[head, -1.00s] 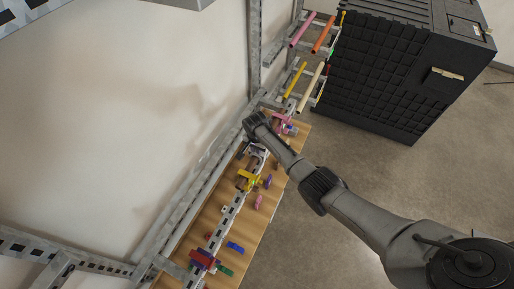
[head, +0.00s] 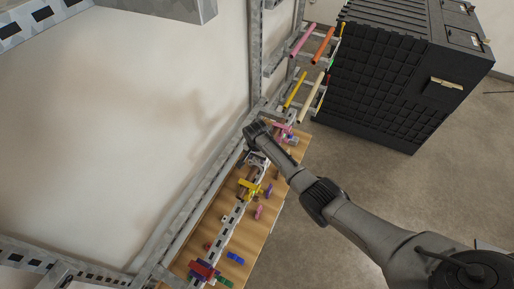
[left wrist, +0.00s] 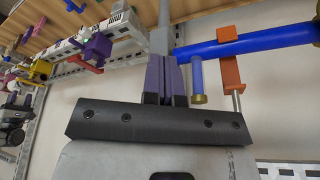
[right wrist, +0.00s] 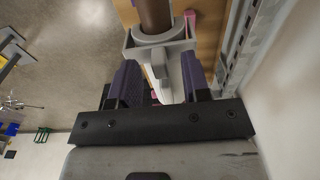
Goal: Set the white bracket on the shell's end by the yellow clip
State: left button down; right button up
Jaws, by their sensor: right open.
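The white bracket (right wrist: 160,42) sits around one end of the brown shell (right wrist: 155,14) in the right wrist view, its stem pointing back between my fingers. My right gripper (right wrist: 160,82) is open, one purple finger on each side of the stem, with a visible gap on the left. In the head view my right gripper (head: 256,146) is above the bracket (head: 259,158). The yellow clip (head: 248,188) is farther down the rail. My left gripper (left wrist: 168,78) shows only in the left wrist view, its purple fingers together with nothing visible between them.
A slotted metal rail (head: 233,217) runs along the wooden bench (head: 262,222) with coloured clamps on it. A blue pipe (left wrist: 260,42) and an orange clamp (left wrist: 230,66) are close to my left fingers. A black cabinet (head: 390,75) stands at the back right.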

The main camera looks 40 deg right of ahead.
notch_tip(320, 180, up, 13)
jog(key=shift+s+a, duration=0.15)
jog(key=shift+a, duration=0.25)
